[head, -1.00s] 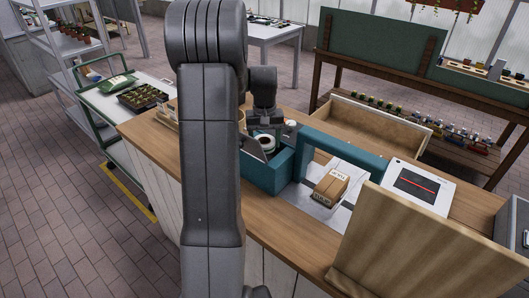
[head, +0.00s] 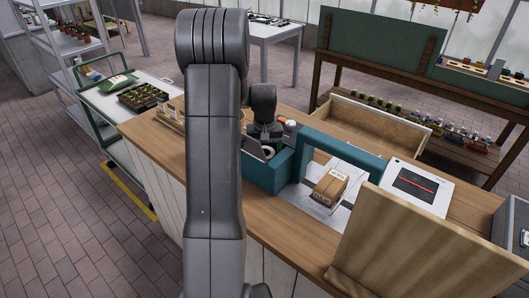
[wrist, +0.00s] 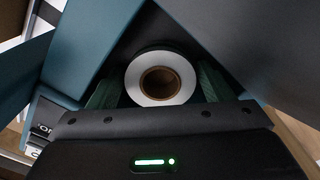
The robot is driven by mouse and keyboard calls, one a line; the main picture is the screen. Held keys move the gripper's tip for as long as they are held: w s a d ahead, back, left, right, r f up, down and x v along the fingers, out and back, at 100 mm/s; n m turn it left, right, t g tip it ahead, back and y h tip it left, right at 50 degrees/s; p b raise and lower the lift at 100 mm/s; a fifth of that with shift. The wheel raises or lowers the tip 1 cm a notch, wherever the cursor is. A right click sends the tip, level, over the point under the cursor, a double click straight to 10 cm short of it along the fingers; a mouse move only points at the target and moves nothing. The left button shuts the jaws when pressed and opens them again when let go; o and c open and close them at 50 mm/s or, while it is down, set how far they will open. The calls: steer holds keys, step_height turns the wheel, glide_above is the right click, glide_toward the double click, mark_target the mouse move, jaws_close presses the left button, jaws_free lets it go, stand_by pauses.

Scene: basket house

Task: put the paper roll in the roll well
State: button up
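The paper roll (wrist: 160,80) is a white ring with a brown cardboard core. In the wrist view it sits between the two dark green fingers of my gripper (wrist: 160,85), which flank it closely on both sides. In the head view the roll (head: 267,152) shows small and partly hidden, low at the left part of the teal station (head: 275,178). My gripper (head: 267,140) points down there. Dark walls of the roll well (wrist: 215,30) surround the roll in the wrist view. Whether the roll touches the well's bottom is hidden.
My arm hides part of the wooden counter (head: 155,140).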

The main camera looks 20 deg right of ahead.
steer(key=shift+r, duration=0.1)
step_height(320, 180, up, 12)
steer(key=b, duration=0.1)
steer(key=shift+b, duration=0.3)
stand_by(1.3)
